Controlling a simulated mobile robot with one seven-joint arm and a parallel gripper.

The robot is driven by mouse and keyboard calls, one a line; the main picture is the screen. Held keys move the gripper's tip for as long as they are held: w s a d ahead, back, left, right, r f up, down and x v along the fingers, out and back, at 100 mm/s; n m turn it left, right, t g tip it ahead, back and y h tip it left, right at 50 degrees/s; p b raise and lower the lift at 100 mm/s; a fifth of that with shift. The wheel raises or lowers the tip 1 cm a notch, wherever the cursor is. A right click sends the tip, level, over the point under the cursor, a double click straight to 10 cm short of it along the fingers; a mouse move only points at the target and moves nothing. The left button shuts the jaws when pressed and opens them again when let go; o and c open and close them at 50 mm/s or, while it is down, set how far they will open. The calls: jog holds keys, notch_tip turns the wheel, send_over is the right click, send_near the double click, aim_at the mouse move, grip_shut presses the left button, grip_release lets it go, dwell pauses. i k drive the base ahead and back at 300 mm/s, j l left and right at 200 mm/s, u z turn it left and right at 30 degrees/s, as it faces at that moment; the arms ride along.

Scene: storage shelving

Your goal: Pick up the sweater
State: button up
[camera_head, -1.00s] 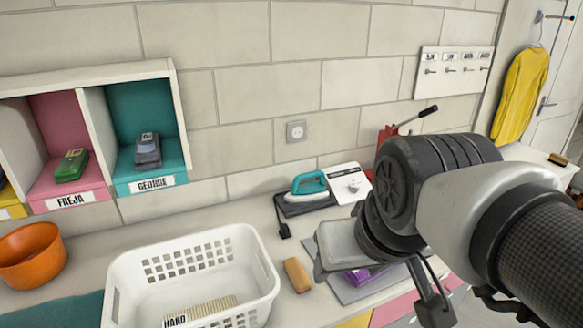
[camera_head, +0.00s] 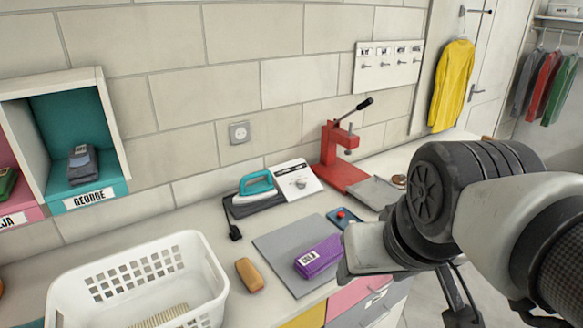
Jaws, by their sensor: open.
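A yellow sweater (camera_head: 452,86) hangs on a hanger from a hook on the white door at the upper right. It hangs beyond the far end of the counter, well apart from my gripper. My gripper (camera_head: 402,288) is at the lower right, pointing down past the counter's front edge. It is open, and I see nothing between its fingers. My arm fills the lower right and hides part of the floor and the counter's far end.
On the counter (camera_head: 180,217) stand a white basket (camera_head: 212,275), a teal iron (camera_head: 257,184), a red press (camera_head: 340,160) and a labelled purple item (camera_head: 319,257) on a grey mat. Several garments (camera_head: 546,85) hang on a rail at the far right. Floor shows there.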

aim_at(311, 262)
jog(key=i+l+u, duration=0.25)
jog(key=l+u, duration=0.25)
jog(key=i+l+u, duration=0.25)
jog(key=l, duration=0.25)
jog(key=l+u, duration=0.25)
jog(key=l, duration=0.1)
